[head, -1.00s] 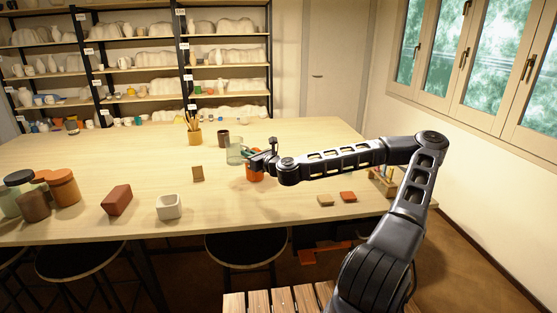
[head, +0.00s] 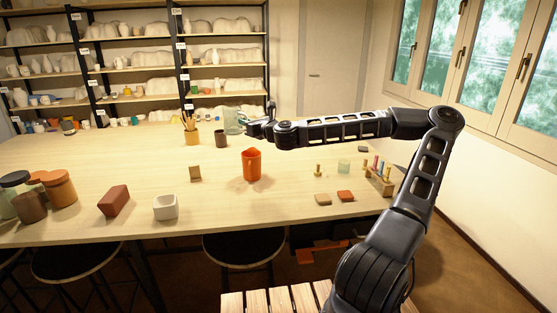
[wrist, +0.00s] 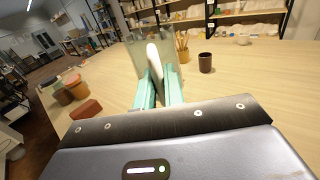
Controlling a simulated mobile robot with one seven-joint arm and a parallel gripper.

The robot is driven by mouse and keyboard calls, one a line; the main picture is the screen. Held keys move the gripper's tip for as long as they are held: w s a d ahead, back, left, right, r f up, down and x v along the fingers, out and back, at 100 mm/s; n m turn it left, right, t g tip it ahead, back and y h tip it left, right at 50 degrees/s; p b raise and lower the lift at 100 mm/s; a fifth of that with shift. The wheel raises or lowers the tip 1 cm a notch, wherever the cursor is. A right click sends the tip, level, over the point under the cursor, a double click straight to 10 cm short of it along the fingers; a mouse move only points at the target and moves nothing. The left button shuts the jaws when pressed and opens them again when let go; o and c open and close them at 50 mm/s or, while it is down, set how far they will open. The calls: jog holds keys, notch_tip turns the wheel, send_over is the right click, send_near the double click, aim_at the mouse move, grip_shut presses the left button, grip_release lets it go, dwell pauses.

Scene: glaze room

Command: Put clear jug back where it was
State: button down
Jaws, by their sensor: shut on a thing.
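The clear jug (head: 233,121) is a greenish see-through vessel over the back part of the table, upright in the head view. My gripper (head: 255,127) is shut on it from its right side. In the wrist view the clear jug (wrist: 133,52) stands ahead of the two teal fingers (wrist: 160,80), with a pale upright part, perhaps its handle, between them. The jug looks raised above the table, though the exact gap is hard to tell.
Shelves (head: 225,65) rise behind. The middle left is mostly bare.

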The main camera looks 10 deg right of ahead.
jog(key=w+d+m+t+h, duration=0.35)
jog(key=w+d+h, duration=0.25)
jog(key=w+d, duration=1.6)
jog(key=shift+m+g, duration=0.25)
jog(key=shift+g, duration=0.1)
jog(key=f, duration=0.8)
jog(key=w+a+f, duration=0.1)
jog(key=f, duration=0.7)
jog(key=a+f, duration=0.1)
jog(key=f, duration=0.8)
jog(key=shift+w, duration=0.15)
jog(key=c, duration=1.9)
grip_release()
jog(key=shift+f, duration=0.1)
jog(key=o, duration=0.4)
jog(key=v, duration=1.2)
jog(key=shift+d, duration=0.1)
